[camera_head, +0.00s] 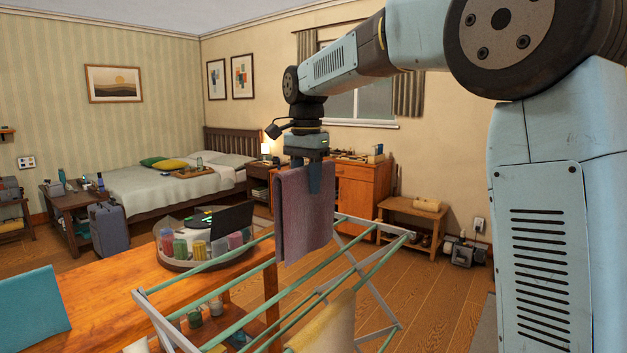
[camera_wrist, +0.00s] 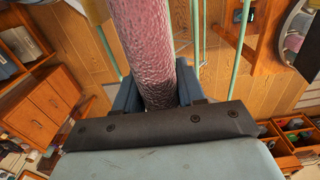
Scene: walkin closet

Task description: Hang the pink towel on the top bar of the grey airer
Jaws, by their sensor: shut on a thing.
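The pink towel (camera_head: 303,215) hangs down from my gripper (camera_head: 314,175) in the head view, above or in front of the airer's bars. My gripper is shut on the towel's upper part. In the wrist view the towel (camera_wrist: 145,45) runs between the two fingers of my gripper (camera_wrist: 160,95). The grey airer (camera_head: 365,264) has pale green bars and stands in front of me. The towel hides part of the airer's far bars. I cannot tell whether the towel touches a bar. A yellow cloth (camera_head: 325,325) hangs on a lower bar.
A wooden table (camera_head: 100,290) stands left of the airer, with a round tray (camera_head: 180,262) of rolled cloths and a dark laptop-like panel. A bed (camera_head: 150,185), suitcase (camera_head: 108,228) and bench (camera_head: 412,212) stand farther back. Wooden floor is clear right of the airer.

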